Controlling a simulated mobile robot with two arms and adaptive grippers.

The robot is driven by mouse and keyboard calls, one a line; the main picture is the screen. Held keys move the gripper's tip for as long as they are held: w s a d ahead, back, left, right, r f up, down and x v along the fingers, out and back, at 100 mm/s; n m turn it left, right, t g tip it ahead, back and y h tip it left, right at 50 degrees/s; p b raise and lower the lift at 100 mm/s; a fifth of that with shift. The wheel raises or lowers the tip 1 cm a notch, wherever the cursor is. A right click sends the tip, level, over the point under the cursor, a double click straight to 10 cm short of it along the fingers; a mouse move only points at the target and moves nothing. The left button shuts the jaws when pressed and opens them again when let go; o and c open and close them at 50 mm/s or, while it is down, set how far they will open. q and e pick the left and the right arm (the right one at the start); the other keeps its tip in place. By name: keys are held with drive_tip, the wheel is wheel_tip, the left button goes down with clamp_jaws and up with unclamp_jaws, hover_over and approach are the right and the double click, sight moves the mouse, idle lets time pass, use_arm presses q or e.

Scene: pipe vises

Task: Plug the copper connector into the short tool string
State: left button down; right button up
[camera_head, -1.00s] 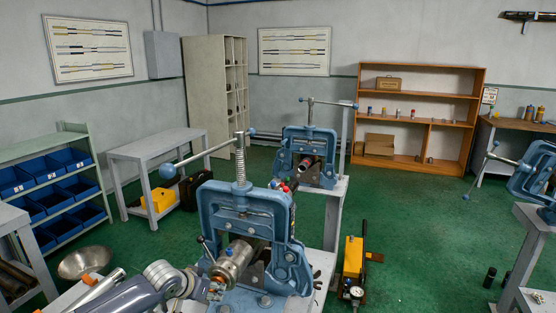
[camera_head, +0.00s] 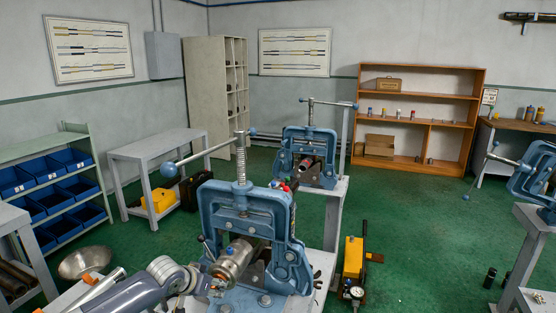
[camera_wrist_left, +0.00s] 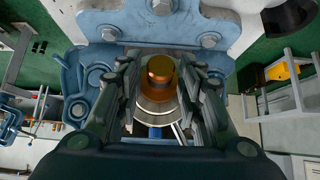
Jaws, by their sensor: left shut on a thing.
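The short tool string (camera_head: 236,258) is a silver cylinder clamped in the front blue pipe vise (camera_head: 243,225), its near end facing my left arm. My left gripper (camera_head: 213,284) is at that near end, low in the head view. In the left wrist view, the gripper (camera_wrist_left: 160,80) has its dark fingers on both sides of the copper connector (camera_wrist_left: 160,72), shut on it. The connector is in line with a round metal end (camera_wrist_left: 155,108) in front of the vise. I cannot tell whether the connector is inside the string or only against it. My right gripper is out of view.
A second blue vise (camera_head: 306,155) stands behind on its bench. A yellow pump unit (camera_head: 353,258) is on the green floor to the right. A metal bowl (camera_head: 86,262) and a rack of blue bins (camera_head: 50,195) are at the left. The floor right of the pump is mostly clear.

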use_arm(q)
drive_tip(key=shift+w+r, duration=0.2)
drive_tip(key=shift+r, duration=0.1)
